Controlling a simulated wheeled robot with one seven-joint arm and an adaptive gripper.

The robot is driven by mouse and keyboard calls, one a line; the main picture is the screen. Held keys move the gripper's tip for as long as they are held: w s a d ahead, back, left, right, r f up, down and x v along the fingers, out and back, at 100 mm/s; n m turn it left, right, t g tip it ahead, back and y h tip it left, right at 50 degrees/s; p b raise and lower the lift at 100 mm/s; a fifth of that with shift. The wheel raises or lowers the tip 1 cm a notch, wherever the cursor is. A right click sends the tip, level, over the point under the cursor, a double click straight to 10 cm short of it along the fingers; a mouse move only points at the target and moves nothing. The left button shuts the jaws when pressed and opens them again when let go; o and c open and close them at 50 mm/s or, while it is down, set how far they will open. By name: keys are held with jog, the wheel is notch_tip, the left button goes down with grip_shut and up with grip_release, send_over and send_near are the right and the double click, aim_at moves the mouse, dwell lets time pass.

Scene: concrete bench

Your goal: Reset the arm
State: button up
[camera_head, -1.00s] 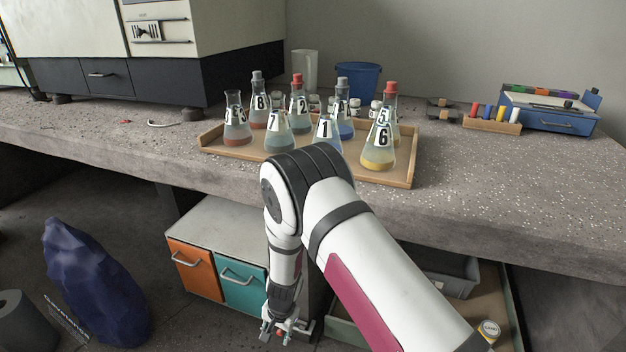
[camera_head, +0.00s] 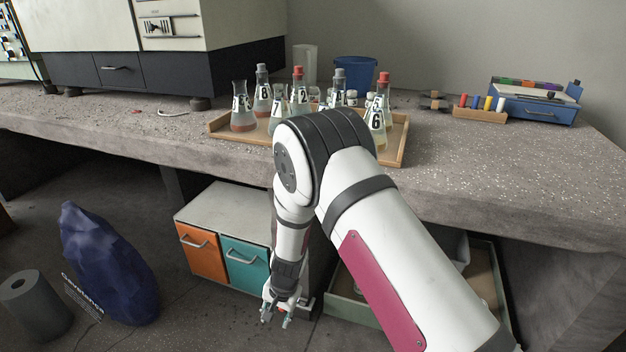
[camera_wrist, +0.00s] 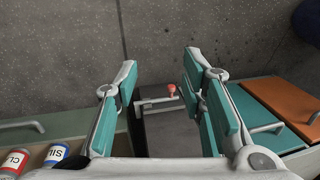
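My gripper (camera_head: 279,313) hangs low in front of the bench, beside the cabinet with orange and teal drawers. In the wrist view my gripper (camera_wrist: 162,95) is open, with its two teal-padded fingers well apart and nothing held between them. Behind the fingers are the concrete floor and a small red-topped part (camera_wrist: 171,89), which I cannot identify. My arm bends over in front of the bench, with its elbow covering part of the wooden tray (camera_head: 222,137) and some of its flasks.
Several numbered flasks (camera_head: 243,121) stand on the tray near the bench edge, close to my elbow. The drawer cabinet (camera_head: 222,215) stands under the bench. A dark blue sack (camera_head: 110,265) and a grey cylinder (camera_head: 35,308) stand on the floor at left. A green-edged crate (camera_head: 352,308) lies right of my gripper.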

jog(key=s+d+r+n+y, duration=0.1)
jog(key=d+r, duration=0.2)
jog(key=r, duration=0.9)
jog(key=s+d+r+n, duration=0.15)
jog(key=d+r, duration=0.25)
jog(key=r, duration=0.9)
jog(key=s+d+r+n, duration=0.1)
jog(key=s+d+r, duration=0.85)
jog(key=r, duration=0.35)
jog(key=s+d+r+h+p, duration=0.15)
jog(key=s+d, duration=0.25)
jog(key=s, duration=0.4)
jog(key=s+d+r+h+b, duration=0.15)
jog(key=s+d, duration=0.25)
jog(key=s, duration=0.4)
jog(key=s+d+r+p, duration=0.2)
jog(key=s+d+r, duration=0.15)
jog(key=s, duration=0.45)
notch_tip(320, 180, up, 38)
jog(key=t+p, duration=0.3)
jog(key=p, duration=3.3)
jog(key=shift+w+d+n+t+p, duration=0.3)
jog(key=shift+d+n+p, duration=0.05)
jog(key=shift+d+n, duration=0.1)
